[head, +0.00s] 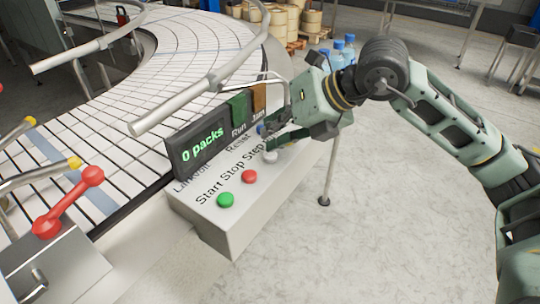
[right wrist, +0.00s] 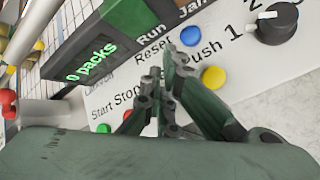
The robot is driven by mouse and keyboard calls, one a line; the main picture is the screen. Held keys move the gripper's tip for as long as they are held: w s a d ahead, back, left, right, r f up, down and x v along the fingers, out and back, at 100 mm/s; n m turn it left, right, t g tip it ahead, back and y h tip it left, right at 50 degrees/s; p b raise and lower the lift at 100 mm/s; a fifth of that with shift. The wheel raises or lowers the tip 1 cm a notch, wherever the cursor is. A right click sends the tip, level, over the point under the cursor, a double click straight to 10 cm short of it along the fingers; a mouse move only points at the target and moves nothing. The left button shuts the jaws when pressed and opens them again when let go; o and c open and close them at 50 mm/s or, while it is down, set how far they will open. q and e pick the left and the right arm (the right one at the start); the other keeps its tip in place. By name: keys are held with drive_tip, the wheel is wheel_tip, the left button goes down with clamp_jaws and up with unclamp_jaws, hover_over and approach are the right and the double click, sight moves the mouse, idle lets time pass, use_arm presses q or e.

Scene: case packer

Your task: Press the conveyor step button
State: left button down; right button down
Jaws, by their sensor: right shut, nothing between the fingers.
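The control panel (head: 235,215) is a pale box beside the conveyor. Its buttons include green Start (head: 225,200), red Stop (head: 249,176) and a whitish button (head: 270,157) by the word Step. My right gripper (head: 268,142) is shut and empty, with its fingertips low over the panel right by the whitish button. I cannot tell whether they touch it. In the right wrist view the shut fingers (right wrist: 158,85) point at the panel and hide the Step button, while green (right wrist: 103,128) and red (right wrist: 127,115) show beside them. My left gripper is not in view.
A display (head: 200,145) reading "0 packs" stands behind the buttons. A curved rail (head: 190,98) runs above the conveyor (head: 130,100).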

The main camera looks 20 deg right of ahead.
drive_tip(key=shift+f+b, duration=0.55)
idle(0.8)
idle(0.3)
drive_tip(key=shift+r+p, duration=0.6)
drive_tip(key=shift+r, duration=0.4)
drive_tip(key=shift+r+p, duration=1.6)
drive_tip(key=shift+r, duration=0.9)
